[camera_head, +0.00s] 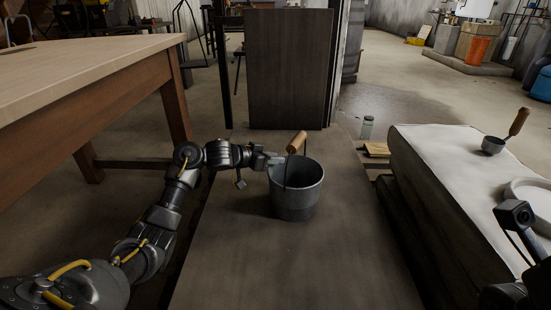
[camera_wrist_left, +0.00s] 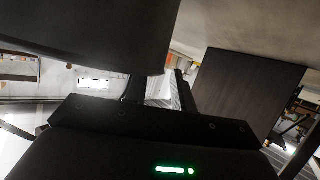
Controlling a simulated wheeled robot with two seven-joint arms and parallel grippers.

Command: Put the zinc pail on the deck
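The zinc pail (camera_head: 297,196) is a dark grey bucket with a wire bail and a wooden grip. It is upright over the brown deck (camera_head: 290,265), near its middle; I cannot tell whether its base touches the boards. My left gripper (camera_head: 272,161) reaches in from the left and meets the pail near the left of its rim, by the bail. Its fingers are too small and partly hidden, so their opening does not show. In the left wrist view, the pail's dark wall (camera_wrist_left: 90,30) fills the upper left.
A wooden table (camera_head: 90,75) stands at the left. A dark upright panel (camera_head: 288,70) rises at the deck's far end. At the right, a pale-topped bench (camera_head: 440,165) holds a small scoop (camera_head: 494,145) and a white dish (camera_head: 532,196). The deck's near part is clear.

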